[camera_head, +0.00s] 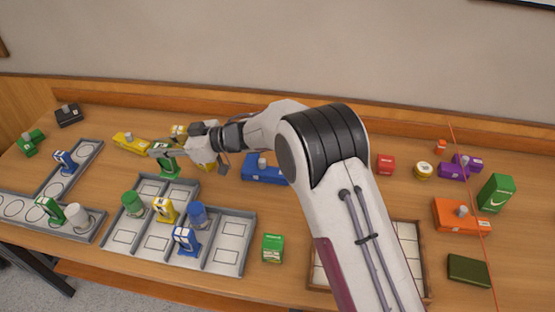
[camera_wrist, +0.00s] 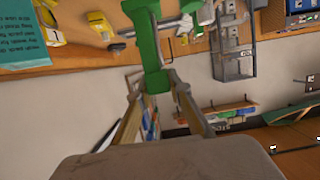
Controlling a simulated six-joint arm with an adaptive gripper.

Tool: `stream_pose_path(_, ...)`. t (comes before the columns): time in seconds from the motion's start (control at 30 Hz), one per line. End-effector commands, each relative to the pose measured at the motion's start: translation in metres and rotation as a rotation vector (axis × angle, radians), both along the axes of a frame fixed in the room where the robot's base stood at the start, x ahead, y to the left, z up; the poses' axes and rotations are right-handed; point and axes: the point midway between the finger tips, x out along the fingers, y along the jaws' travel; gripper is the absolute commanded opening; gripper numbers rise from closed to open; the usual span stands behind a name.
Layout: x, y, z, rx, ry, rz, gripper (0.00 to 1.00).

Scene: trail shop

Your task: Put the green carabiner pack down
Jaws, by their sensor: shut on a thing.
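The green carabiner pack (camera_head: 168,167) is in my gripper (camera_head: 163,153), which is shut on it. In the head view it appears at the back left of the grey compartment tray (camera_head: 232,262); whether it touches the tray I cannot tell. In the wrist view the green pack (camera_wrist: 152,55) sits upright between the fingertips of my gripper (camera_wrist: 155,80). The grey tray holds a green cylinder (camera_head: 132,204), a yellow pack (camera_head: 165,210), a blue cylinder (camera_head: 198,215) and a blue pack (camera_head: 186,241).
A second grey tray (camera_head: 88,160) at left holds a blue pack, another green pack (camera_head: 50,209) and a white cylinder (camera_head: 78,216). Yellow boxes (camera_head: 128,142) and a blue box (camera_head: 262,172) stand near my gripper. A green box (camera_head: 273,248) stands right of the compartment tray.

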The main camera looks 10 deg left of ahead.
Motion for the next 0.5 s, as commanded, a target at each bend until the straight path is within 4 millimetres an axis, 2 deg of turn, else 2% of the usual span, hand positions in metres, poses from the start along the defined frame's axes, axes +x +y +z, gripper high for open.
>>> stream_pose_path(0.27, 0.006, -0.008, 0.000, 0.001, 0.000, -0.010, 0.00)
stream_pose_path(0.37, 0.014, -0.019, 0.000, 0.000, 0.000, -0.023, 0.00)
stream_pose_path(0.5, 0.031, -0.045, -0.001, 0.001, -0.001, -0.053, 0.00)
